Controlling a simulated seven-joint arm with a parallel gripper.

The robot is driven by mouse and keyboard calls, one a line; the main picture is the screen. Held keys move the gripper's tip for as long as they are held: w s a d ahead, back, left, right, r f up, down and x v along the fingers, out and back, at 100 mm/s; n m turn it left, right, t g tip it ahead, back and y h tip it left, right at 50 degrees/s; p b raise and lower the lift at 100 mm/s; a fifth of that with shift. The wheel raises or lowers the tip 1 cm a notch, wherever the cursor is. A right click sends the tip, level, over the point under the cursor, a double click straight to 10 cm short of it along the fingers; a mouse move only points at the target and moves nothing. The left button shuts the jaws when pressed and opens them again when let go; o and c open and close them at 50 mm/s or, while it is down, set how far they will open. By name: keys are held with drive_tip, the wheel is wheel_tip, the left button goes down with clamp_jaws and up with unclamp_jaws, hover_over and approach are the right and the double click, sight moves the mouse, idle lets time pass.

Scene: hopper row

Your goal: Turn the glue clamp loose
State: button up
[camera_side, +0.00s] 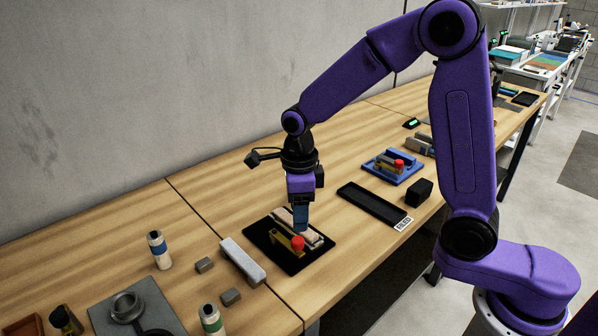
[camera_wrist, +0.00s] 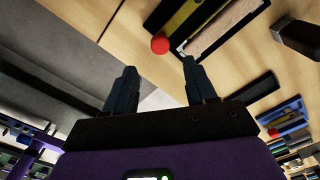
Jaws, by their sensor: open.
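The glue clamp, a yellow bar (camera_side: 285,242) with a red ball knob (camera_side: 298,243), lies against pale wooden strips (camera_side: 314,237) on a black mat (camera_side: 268,250). My gripper (camera_side: 301,230) points down just above and behind the knob in the side view, and its fingers partly hide the strips. In the wrist view the fingers of my gripper (camera_wrist: 159,65) are apart with nothing between them. The red knob (camera_wrist: 160,45) shows just beyond the fingertips, with the yellow bar (camera_wrist: 187,18) behind it. I cannot tell whether a finger touches the clamp.
A blue fixture (camera_side: 392,168) with another red knob stands farther back. A long black tray (camera_side: 372,205) and a black block (camera_side: 420,191) lie right of the mat. A grey bar (camera_side: 243,262), small grey blocks and bottles (camera_side: 159,250) stand left. Bare wood lies behind the mat.

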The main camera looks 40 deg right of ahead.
wheel_tip(320, 180, up, 10)
idle(0.3)
drive_tip(key=shift+s+f, duration=0.1)
drive_tip(key=shift+f, duration=0.05)
idle(0.3)
drive_tip(key=s+d+f+m, duration=0.1)
drive_tip(key=s+d+m, duration=0.2)
drive_tip(key=s+m, duration=0.5)
drive_tip(key=s+d+f+m, duration=0.2)
drive_tip(key=s+m, duration=0.6)
drive_tip(key=m, duration=0.6)
drive_tip(key=s+d+f+m, duration=0.2)
drive_tip(key=s+d+m, duration=0.2)
drive_tip(key=s+m, duration=0.5)
drive_tip(key=m, duration=0.3)
drive_tip(key=shift+f, duration=0.15)
drive_tip(key=shift+w, duration=0.1)
